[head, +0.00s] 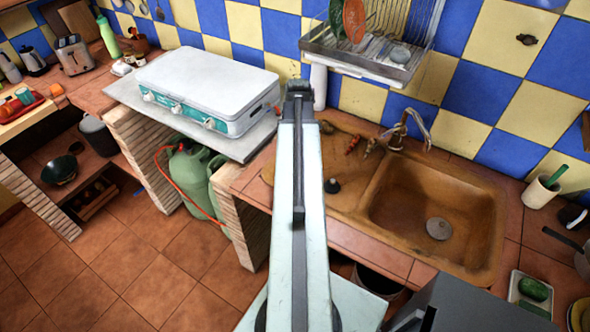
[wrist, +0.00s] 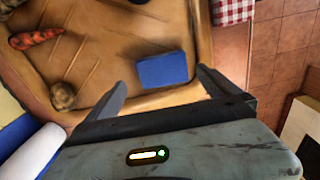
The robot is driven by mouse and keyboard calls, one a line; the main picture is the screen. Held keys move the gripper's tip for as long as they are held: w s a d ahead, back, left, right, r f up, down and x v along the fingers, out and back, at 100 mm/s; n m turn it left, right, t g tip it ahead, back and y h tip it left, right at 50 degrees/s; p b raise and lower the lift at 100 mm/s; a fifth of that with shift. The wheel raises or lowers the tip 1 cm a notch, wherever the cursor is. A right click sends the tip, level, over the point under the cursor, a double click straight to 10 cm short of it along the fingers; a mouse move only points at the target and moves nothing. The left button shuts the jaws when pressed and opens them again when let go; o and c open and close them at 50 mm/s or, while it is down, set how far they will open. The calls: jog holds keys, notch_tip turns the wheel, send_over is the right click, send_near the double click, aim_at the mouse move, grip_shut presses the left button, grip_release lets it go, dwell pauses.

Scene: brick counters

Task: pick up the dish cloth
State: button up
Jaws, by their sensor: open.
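A small blue rectangle (wrist: 163,69), which looks like the folded dish cloth, lies flat on the brown drainboard (wrist: 195,40) in the wrist view. My gripper (wrist: 160,82) is open and empty, with one finger on each side of the blue rectangle in the picture. I cannot tell how far above it the fingers are. In the head view my pale arm covers this spot, so the blue rectangle and the fingers are hidden there. A red-and-white checked cloth (wrist: 233,10) also shows at the counter edge in the wrist view.
A carrot (wrist: 36,38) and a round brown vegetable (wrist: 62,96) lie left of the blue rectangle. A white roll (wrist: 35,150) stands near the wall. The sink (head: 435,215) is at the right, below a dish rack (head: 372,62); a white stove (head: 205,85) is left.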

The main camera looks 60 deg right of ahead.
jog(key=f+b, duration=0.5)
jog(key=w+f+b, duration=0.1)
jog(key=f+b, duration=0.2)
jog(key=shift+a, duration=0.15)
jog(key=shift+r, duration=0.15)
jog(key=c, duration=1.1)
jog(key=shift+r, duration=0.1)
notch_tip(320, 180, up, 10)
jog(key=p, duration=1)
jog(key=o, duration=0.3)
jog(key=shift+c, duration=0.6)
